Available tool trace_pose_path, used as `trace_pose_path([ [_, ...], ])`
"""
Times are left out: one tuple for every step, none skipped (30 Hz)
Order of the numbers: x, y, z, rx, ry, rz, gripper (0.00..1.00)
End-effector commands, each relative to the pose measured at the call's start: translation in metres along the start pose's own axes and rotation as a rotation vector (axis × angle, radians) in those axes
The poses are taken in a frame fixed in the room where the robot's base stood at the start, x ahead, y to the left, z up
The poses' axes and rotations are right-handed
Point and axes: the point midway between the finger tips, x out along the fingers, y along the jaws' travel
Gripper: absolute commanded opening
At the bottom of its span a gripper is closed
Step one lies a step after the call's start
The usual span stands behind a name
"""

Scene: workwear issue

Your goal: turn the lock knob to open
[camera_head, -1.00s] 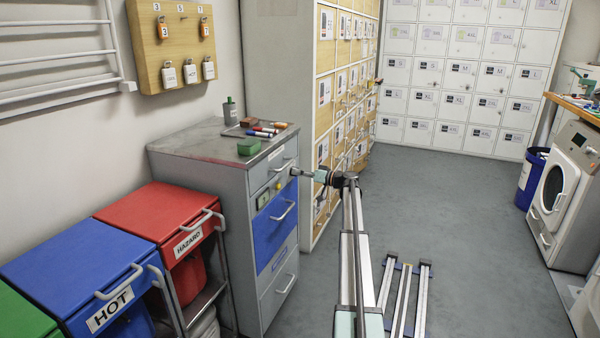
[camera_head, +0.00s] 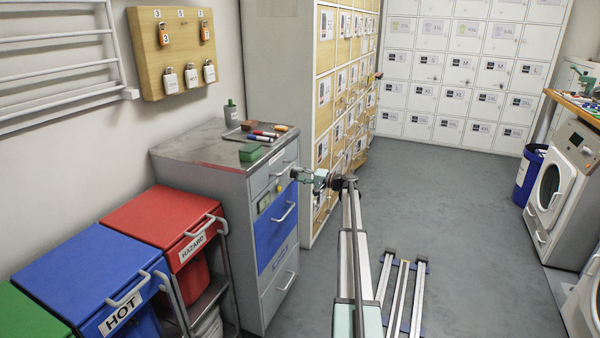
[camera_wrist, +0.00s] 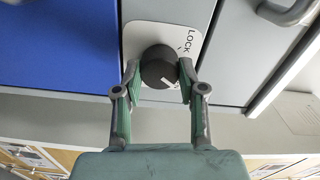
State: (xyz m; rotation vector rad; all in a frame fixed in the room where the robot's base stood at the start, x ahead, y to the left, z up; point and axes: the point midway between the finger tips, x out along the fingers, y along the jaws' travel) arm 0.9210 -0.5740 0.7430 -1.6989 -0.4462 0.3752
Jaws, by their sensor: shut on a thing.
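The lock knob (camera_wrist: 158,66) is dark and round, with a pale mark on its lower side. It sits on a light plate lettered LOCK (camera_wrist: 191,41), between a blue drawer front and a grey panel. My gripper (camera_wrist: 158,76) is shut on the knob, one finger on each side of it in the wrist view. In the head view my gripper (camera_head: 302,175) reaches the upper front of the grey drawer cabinet (camera_head: 222,210). The knob cannot be made out there.
The blue drawer (camera_head: 272,236) has a bar handle below my gripper. Markers and a green block (camera_head: 250,153) lie on the cabinet top. A red HAZARD bin (camera_head: 163,220) and a blue HOT bin (camera_head: 85,268) stand left.

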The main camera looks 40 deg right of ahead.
Motion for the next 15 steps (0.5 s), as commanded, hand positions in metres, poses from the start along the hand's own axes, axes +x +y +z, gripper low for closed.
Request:
trace_pose_path([
  [0.0016, -0.0031, -0.0010, 0.030, 0.000, -0.001, 0.06],
  [0.0016, -0.0029, -0.0009, 0.048, 0.000, -0.001, 0.06],
  [0.0016, -0.0027, -0.0009, 0.070, 0.000, -0.001, 0.06],
  [0.0017, -0.0025, -0.0009, 0.086, 0.000, -0.001, 0.06],
  [0.0017, -0.0024, -0.0008, 0.099, 0.000, -0.001, 0.06],
  [0.0017, -0.0023, -0.0008, 0.117, 0.000, -0.001, 0.06],
  [0.0017, -0.0022, -0.0008, 0.127, 0.000, -0.001, 0.06],
  [0.0017, -0.0021, -0.0008, 0.138, 0.000, -0.001, 0.06],
  [0.0017, -0.0019, -0.0008, 0.150, 0.000, -0.001, 0.06],
  [0.0017, -0.0019, -0.0008, 0.157, 0.000, -0.001, 0.06],
  [0.0017, -0.0018, -0.0008, 0.163, 0.000, -0.001, 0.06],
  [0.0017, -0.0016, -0.0007, 0.171, 0.000, -0.001, 0.06],
  [0.0017, -0.0016, -0.0007, 0.176, 0.000, -0.001, 0.06],
  [0.0017, -0.0014, -0.0007, 0.179, 0.000, -0.001, 0.06],
  [0.0018, -0.0014, -0.0007, 0.183, 0.000, -0.001, 0.06],
])
